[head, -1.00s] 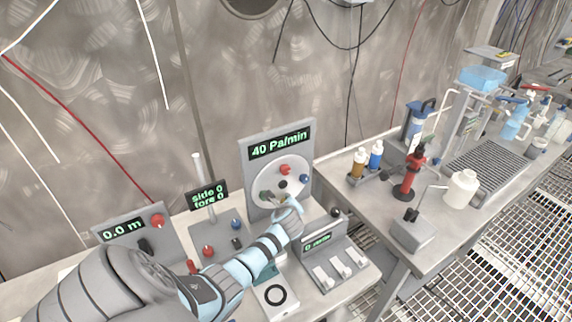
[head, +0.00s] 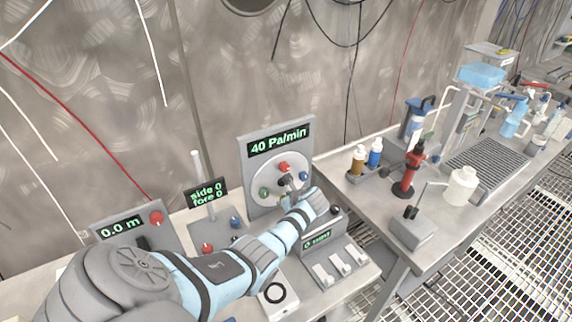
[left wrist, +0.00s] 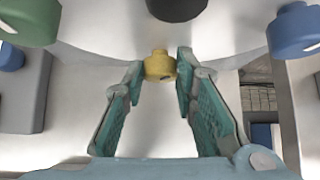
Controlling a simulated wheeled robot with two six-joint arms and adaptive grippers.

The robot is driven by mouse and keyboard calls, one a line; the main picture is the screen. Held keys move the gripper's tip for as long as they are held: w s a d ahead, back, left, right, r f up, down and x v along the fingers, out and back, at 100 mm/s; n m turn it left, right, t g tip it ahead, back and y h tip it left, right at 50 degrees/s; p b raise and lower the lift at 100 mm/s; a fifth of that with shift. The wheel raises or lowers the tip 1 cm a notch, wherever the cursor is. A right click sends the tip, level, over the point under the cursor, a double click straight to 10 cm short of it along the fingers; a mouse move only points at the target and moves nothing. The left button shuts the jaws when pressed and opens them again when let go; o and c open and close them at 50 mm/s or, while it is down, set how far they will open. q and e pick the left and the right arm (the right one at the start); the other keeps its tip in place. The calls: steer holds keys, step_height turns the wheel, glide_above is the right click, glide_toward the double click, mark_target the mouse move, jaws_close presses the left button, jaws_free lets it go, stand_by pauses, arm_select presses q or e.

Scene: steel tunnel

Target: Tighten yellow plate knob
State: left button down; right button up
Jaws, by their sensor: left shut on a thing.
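The round pale plate (head: 262,178) stands on a grey panel whose display reads 40 Pa/min. It carries a red knob (head: 284,167), a blue knob (head: 303,175), a green knob (head: 265,192) and a dark centre piece. The yellow knob (left wrist: 159,66) is at the plate's lower edge in the left wrist view. My left gripper (left wrist: 161,68) has one teal-padded finger on each side of it and is shut on it. In the head view the gripper (head: 290,197) covers the yellow knob. My right gripper is not in view.
A display box (head: 320,240) with several white switches stands just right of my left forearm. A force display (head: 205,192) on a post and a 0.0 m box (head: 122,228) stand left. A second bench (head: 440,225) with bottles lies right.

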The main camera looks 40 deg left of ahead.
arm_select(q)
steer(key=shift+w+m+g+b, duration=0.1)
steer(key=shift+m+g+b, duration=0.3)
steer(key=shift+g+b, duration=0.3)
steer(key=shift+y, duration=0.3)
steer(key=c, duration=1.3)
jaws_free()
steer(key=shift+d, duration=0.1)
steer(key=v, duration=1.2)
